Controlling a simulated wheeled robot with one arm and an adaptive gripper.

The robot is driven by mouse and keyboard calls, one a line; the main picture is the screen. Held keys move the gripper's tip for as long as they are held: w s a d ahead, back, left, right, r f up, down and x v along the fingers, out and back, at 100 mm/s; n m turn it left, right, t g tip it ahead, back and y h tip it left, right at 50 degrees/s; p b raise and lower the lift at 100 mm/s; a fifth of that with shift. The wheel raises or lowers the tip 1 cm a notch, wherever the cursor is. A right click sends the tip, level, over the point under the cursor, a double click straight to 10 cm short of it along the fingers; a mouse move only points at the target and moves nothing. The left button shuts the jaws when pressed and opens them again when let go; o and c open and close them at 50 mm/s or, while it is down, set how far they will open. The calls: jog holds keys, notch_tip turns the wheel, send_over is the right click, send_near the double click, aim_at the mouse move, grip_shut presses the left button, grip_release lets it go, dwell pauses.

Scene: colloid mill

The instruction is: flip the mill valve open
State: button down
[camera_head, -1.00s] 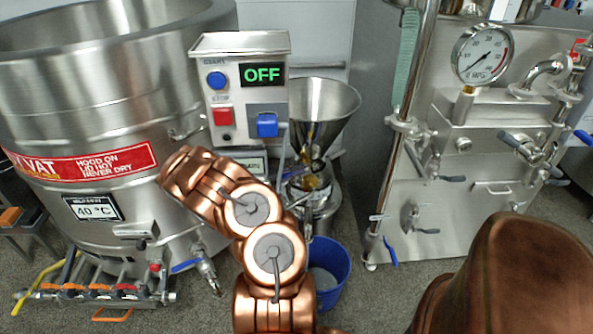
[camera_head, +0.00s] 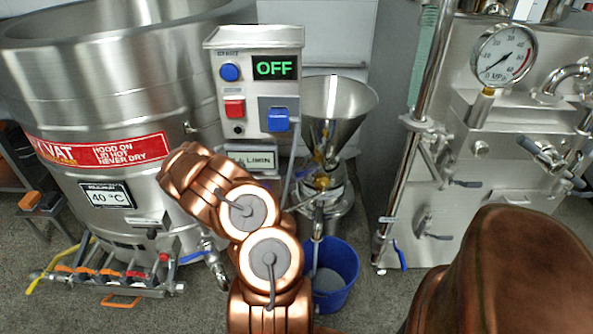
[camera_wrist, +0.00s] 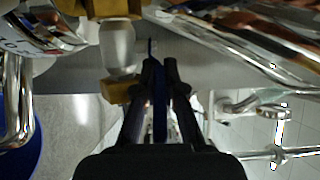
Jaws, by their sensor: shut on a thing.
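The colloid mill stands in the middle of the head view, with its steel hopper (camera_head: 338,98) above brass fittings (camera_head: 321,182). In the wrist view a brass fitting (camera_wrist: 117,91) with a pale, clear section (camera_wrist: 117,46) stands left of my gripper (camera_wrist: 163,68). The two dark fingers are shut on a thin dark blue valve handle (camera_wrist: 160,108). The handle runs lengthwise between them, and its narrow end shows past the tips. It lies beside the brass fitting. In the head view my copper arm covers the gripper and most of the handle.
The control box (camera_head: 257,88) reads OFF above the mill. A blue bucket (camera_head: 338,277) stands on the floor below. A large steel vat (camera_head: 110,85) is close on the left, and a steel machine with a gauge (camera_head: 503,54) on the right.

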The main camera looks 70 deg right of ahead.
dwell(0.3)
jog(key=c, duration=1.2)
grip_release()
jog(key=shift+c, duration=0.2)
jog(key=v, duration=1.2)
jog(key=shift+s+a, duration=0.1)
jog(key=shift+c, duration=0.3)
